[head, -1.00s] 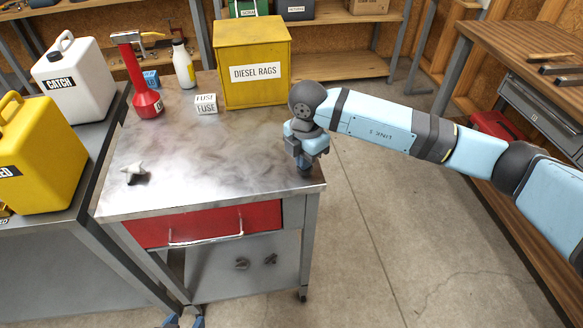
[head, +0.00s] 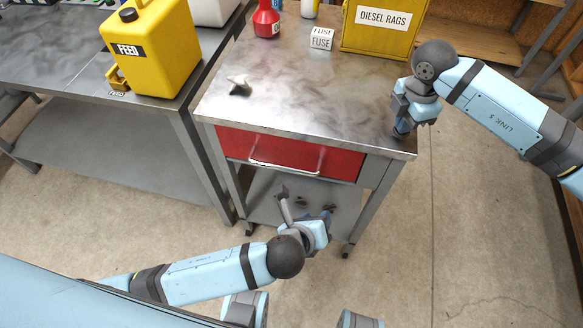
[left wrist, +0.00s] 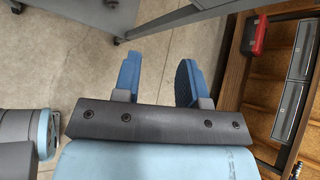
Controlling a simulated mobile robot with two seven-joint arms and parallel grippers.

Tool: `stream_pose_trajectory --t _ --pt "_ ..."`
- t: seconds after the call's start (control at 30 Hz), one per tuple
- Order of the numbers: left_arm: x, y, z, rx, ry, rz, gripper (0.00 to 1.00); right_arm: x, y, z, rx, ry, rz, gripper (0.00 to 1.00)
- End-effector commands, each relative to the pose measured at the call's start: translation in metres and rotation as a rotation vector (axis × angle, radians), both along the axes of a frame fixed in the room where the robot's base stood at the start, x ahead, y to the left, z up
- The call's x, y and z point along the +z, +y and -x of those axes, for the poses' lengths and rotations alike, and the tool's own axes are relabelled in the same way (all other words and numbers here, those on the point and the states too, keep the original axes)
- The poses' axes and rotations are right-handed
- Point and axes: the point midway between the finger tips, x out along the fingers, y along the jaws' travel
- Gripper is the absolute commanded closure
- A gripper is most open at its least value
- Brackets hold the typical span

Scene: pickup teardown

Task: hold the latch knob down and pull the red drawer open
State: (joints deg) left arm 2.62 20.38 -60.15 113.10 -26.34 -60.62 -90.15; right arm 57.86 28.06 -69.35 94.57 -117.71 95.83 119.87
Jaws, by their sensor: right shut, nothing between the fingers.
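The red drawer (head: 340,160) sits in the front of the metal worktable (head: 300,110) and looks closed. Its light bar handle (head: 285,168) runs across the front. My right gripper (head: 401,132) is shut and points down at the table's front right corner. The latch knob cannot be made out; the gripper covers that corner, and contact cannot be judged. My left gripper (head: 306,206) is in front of and below the drawer handle, apart from it in the picture. In the left wrist view its two blue fingers (left wrist: 160,80) are spread with nothing between them.
A yellow feed can (head: 150,50) is on the left bench. Bare floor (head: 400,245) lies in front.

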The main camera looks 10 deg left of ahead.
Motion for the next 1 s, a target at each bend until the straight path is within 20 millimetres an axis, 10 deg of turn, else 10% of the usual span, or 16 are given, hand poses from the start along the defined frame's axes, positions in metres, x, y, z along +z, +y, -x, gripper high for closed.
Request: stream_pose_trajectory --t 0.5,1.0 --pt "0.011 0.063 -0.007 -0.67 -0.528 -1.583 0.61 -0.001 0.0 0.0 -0.001 0.002 0.001 1.0" --pt "0.01 0.087 -0.041 -0.734 -0.569 -1.918 0.61 -0.001 0.0 0.0 -0.001 0.002 0.001 1.0"
